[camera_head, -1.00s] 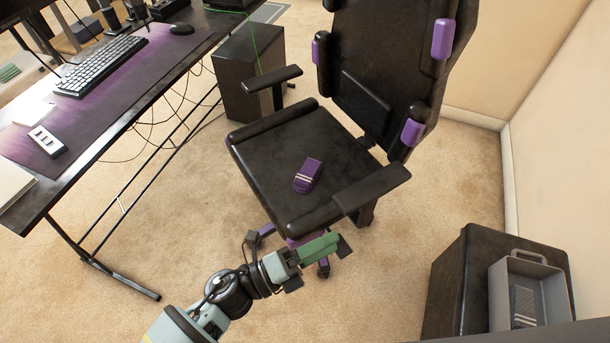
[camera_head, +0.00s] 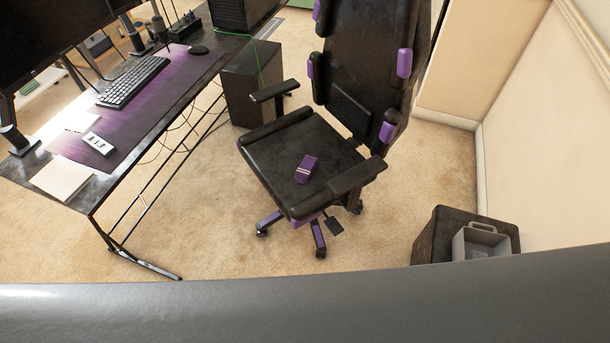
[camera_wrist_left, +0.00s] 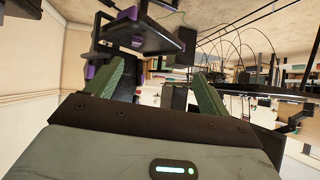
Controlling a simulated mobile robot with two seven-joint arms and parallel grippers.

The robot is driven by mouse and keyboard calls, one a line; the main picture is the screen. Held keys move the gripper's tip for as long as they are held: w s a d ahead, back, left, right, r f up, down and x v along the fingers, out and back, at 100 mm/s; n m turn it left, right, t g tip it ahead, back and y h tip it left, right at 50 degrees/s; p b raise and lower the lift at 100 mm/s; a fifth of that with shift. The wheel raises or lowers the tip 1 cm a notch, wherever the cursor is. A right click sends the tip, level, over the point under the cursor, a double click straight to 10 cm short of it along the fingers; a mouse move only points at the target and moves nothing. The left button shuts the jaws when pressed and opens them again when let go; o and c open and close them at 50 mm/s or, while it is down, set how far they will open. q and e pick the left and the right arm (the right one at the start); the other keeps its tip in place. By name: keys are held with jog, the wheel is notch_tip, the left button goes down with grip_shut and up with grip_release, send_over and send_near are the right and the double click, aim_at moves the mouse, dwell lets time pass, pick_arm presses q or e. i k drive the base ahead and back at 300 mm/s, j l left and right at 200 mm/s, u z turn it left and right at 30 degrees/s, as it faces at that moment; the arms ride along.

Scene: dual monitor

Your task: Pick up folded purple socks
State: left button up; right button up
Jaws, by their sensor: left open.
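The folded purple socks (camera_head: 307,169), with pale stripes at one end, lie on the black seat (camera_head: 270,156) of the office chair in the head view. The socks are clear of the armrests. My left gripper (camera_wrist_left: 160,88) shows in the left wrist view, its two green fingers apart and nothing between them. The head view does not show that gripper. The chair (camera_wrist_left: 125,35) appears upside down beyond the fingers in the wrist view, and I cannot make out the socks there. My right gripper is in neither view.
A desk with a purple mat (camera_head: 140,125) and keyboard (camera_head: 133,82) stands left of the chair. A black computer case (camera_head: 252,88) stands behind the chair. A grey tray (camera_head: 461,246) sits on a black box (camera_head: 431,240) at right.

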aim_at(303, 174)
jog(key=z, duration=0.45)
jog(key=i+j+z, duration=0.1)
jog(key=z, duration=0.25)
jog(key=j+z, duration=0.55)
jog(key=z, duration=0.15)
jog(key=j+z, duration=0.35)
jog(key=j, duration=1.55)
jog(key=i+z, duration=0.05)
